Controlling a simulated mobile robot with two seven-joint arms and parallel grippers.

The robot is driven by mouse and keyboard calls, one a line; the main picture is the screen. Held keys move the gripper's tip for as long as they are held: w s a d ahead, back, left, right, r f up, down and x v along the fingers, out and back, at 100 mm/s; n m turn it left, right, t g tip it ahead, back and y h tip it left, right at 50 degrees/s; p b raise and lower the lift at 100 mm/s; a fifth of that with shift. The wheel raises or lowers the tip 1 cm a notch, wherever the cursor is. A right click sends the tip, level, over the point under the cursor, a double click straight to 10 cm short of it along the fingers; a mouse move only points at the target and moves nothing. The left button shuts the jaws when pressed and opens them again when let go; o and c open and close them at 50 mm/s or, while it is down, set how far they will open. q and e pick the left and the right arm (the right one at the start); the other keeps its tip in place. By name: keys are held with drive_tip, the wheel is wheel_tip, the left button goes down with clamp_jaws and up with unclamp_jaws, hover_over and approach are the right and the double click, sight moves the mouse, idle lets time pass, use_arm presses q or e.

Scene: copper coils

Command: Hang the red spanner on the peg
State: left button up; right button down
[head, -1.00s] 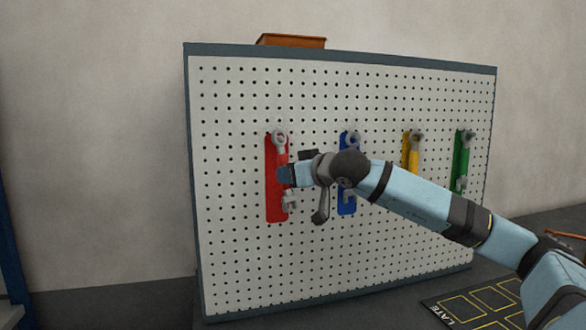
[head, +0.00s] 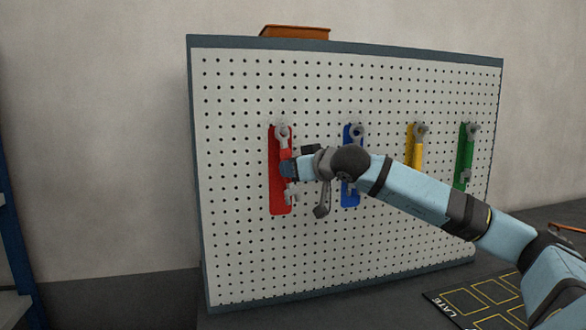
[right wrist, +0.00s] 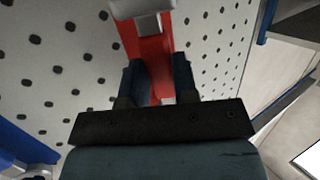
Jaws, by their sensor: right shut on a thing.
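The red spanner (head: 291,196) hangs upright before the red strip on the pegboard (head: 240,240), its grey ring end (head: 282,131) at the top. Its grey jaw end shows below my gripper. My right gripper (head: 287,169) is shut on the spanner's handle, close to the board. In the right wrist view the red handle (right wrist: 147,47) runs between the two dark fingers (right wrist: 158,82), with a grey end at the top. The peg is not clear behind the ring, and I cannot tell whether the ring is around it. My left gripper is out of view.
Blue (head: 347,188), yellow (head: 415,148) and green (head: 467,150) spanner places stand to the right, with grey spanner ends at them. My right arm crosses in front of the blue one. An orange tray (head: 296,32) lies atop the board. The lower board is clear.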

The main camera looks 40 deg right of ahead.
drive_tip(key=c, duration=0.8)
unclamp_jaws()
use_arm(q)
drive_tip(key=b, duration=0.3)
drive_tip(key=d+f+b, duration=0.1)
drive_tip(key=b, duration=0.2)
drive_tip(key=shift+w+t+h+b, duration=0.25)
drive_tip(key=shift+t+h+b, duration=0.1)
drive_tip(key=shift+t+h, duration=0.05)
use_arm(e)
drive_tip(key=v, duration=1.4)
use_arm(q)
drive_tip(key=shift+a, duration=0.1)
